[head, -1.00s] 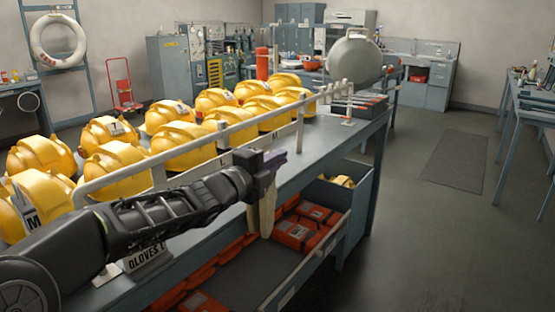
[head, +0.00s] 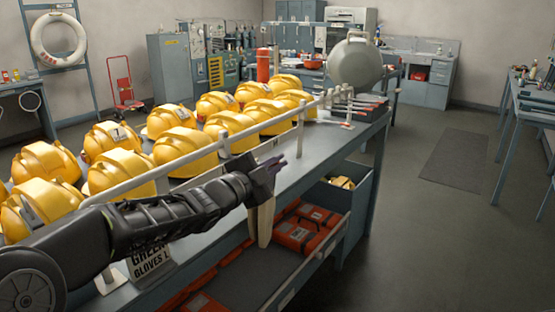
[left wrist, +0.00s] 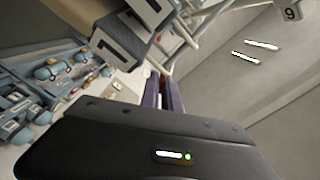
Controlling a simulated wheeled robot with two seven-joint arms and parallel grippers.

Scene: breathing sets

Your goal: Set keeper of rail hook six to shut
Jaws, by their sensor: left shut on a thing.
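My left gripper (head: 274,168), with dark purple fingers, is beside the grey-white rail that runs above the table edge. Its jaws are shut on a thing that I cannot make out. The fingers also show close together in the left wrist view (left wrist: 163,92). A beige tapered piece (head: 262,222) hangs just below the gripper in the head view; I cannot tell whether it is held. Several pale rail hooks (head: 338,95) stand at the rail's far end. I cannot read a six on any of them, nor see a keeper's state. My right gripper is not in view.
Yellow helmets (head: 182,148) fill the table behind the rail. A gloves sign (head: 150,262) stands under my left arm. An open drawer (head: 290,284) with red packs juts out below. A grey round vessel (head: 355,62) is at the far end.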

